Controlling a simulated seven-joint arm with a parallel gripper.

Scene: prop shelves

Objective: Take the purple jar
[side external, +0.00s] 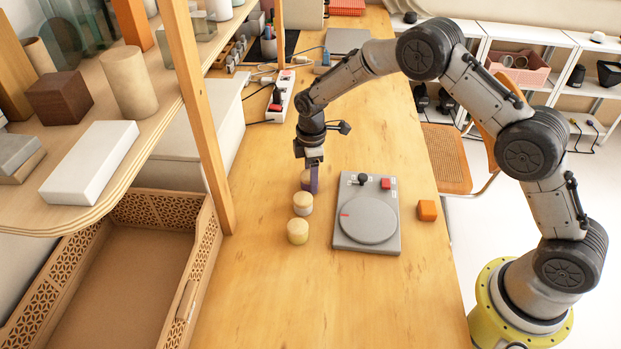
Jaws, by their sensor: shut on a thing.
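Three small jars with pale lids stand in a row on the wooden table, left of the grey turntable device. The farthest is the purple jar (305,186), partly hidden by my gripper (313,180). My gripper points down at it from above and is shut on it. The middle jar (302,204) has a greyish body and the nearest jar (297,232) a yellowish one. I cannot tell whether the purple jar touches the table.
The grey device (367,240) with a round plate, a black knob and a red button lies to the right. An orange cube (427,210) sits beside it. A wooden shelf post (200,120) and an empty brown crate (205,225) are left. The near table is clear.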

